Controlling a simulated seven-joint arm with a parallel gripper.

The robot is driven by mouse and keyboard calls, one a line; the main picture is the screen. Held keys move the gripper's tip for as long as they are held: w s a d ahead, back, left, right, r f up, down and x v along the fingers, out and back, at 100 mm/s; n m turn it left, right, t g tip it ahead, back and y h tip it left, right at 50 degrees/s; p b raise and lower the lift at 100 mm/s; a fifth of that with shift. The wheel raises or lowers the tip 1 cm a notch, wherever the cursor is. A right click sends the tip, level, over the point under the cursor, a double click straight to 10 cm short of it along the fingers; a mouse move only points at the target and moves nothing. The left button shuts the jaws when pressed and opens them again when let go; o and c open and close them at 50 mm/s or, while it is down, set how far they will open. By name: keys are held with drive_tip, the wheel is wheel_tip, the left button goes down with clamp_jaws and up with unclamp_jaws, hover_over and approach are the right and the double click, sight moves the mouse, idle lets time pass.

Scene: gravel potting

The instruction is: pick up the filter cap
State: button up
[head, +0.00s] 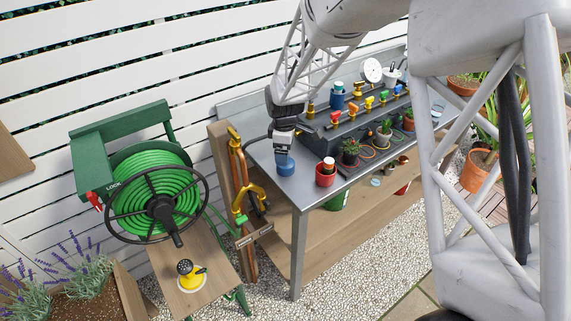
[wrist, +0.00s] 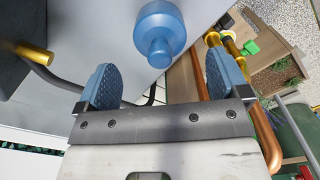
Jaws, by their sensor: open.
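A blue round cap (head: 285,166), apparently the filter cap, stands on the grey bench top near its left front corner. In the wrist view the blue cap (wrist: 158,32) has a wide round body and a narrower knob towards my gripper. My gripper (wrist: 165,82) is open and empty, with its two blue pads wide apart. The cap lies ahead of the fingertips, roughly centred between them and not gripped. In the head view my gripper (head: 283,150) is just above the cap; its fingertips are hard to make out there.
A red container (head: 325,175) stands close right of the cap. A row of coloured valves (head: 369,103) and small potted plants (head: 350,150) are behind it. A copper pipe with yellow fittings (head: 240,190) runs beside the bench's left end. A green hose reel (head: 150,190) stands further left.

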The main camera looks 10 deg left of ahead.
drive_tip(key=shift+f, duration=0.2)
drive_tip(key=shift+d+f, duration=0.15)
drive_tip(key=shift+f, duration=2.4)
drive_tip(key=c, duration=1)
drive_tip(key=shift+r, duration=0.1)
drive_tip(key=shift+r, duration=0.7)
wheel_tip(320, 180, up, 2)
drive_tip(key=shift+r, duration=0.1)
drive_tip(key=s+d, duration=0.2)
drive_tip(key=s, duration=0.3)
drive_tip(key=s+d+r, duration=0.1)
drive_tip(key=s+d, duration=0.1)
drive_tip(key=s, duration=0.2)
drive_tip(key=s+d, duration=0.2)
drive_tip(key=s, duration=0.3)
drive_tip(key=shift+s+d+r, duration=0.15)
drive_tip(key=shift+s+d, duration=0.15)
